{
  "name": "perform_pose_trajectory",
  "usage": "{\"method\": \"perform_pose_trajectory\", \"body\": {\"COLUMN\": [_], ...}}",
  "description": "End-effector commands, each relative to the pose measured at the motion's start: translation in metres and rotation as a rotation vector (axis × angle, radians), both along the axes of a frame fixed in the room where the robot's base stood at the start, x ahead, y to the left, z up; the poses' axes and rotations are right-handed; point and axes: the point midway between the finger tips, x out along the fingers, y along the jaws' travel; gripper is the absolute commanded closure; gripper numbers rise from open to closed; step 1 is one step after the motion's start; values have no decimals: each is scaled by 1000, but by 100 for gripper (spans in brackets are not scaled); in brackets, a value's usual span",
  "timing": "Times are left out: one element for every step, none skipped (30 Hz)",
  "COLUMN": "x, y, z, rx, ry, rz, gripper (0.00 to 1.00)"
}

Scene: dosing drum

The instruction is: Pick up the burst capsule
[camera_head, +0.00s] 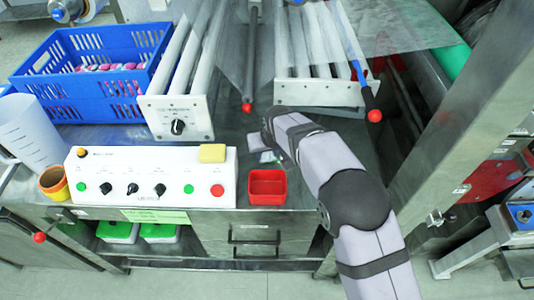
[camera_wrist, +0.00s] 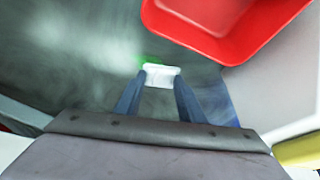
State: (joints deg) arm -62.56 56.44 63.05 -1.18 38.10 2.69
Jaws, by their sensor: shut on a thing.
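My gripper (camera_wrist: 160,82) is shut on a small white piece (camera_wrist: 160,74), which looks like the burst capsule, held between the fingertips. A bit of green shows just beyond it in the wrist view. In the head view my arm reaches over the metal table, and the gripper (camera_head: 268,155) is mostly hidden by my own arm. The red tray (camera_wrist: 225,30) is close by at the upper right of the wrist view. In the head view the red tray (camera_head: 268,200) stands empty at the table's front edge.
A white control box (camera_head: 150,200) with buttons and a yellow sponge (camera_head: 212,153) on top stands left of the red tray. A blue crate (camera_head: 60,95) with capsules is at the back left. Rollers (camera_head: 320,50) and red-knobbed levers (camera_head: 374,115) stand behind.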

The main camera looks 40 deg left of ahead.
Motion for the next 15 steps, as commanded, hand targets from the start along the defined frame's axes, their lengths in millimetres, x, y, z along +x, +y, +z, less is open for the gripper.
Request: {"method": "perform_pose_trajectory", "body": {"x": [0,0,0,1,1,0,1,1,1,1,0,1,1,1,0], "y": [1,1,1,1,1,1,1,2,1,1,1,1,1,1,1], "z": [4,6,10,14,18,24,29,35,41,47,52,59,63,68,74], "rx": [2,3,3,4,4,5,5,6,5,6,5,5,4,4,4], "ry": [-1,-1,-2,-2,-2,-3,-3,-3,-3,-3,-3,-3,-2,-2,-2], "rz": [0,0,0,0,0,0,0,0,0,0,0,0,0,0,0], "gripper": [85,85,85,85,85,85,85,85,85,85,85,85,85,85,85]}}
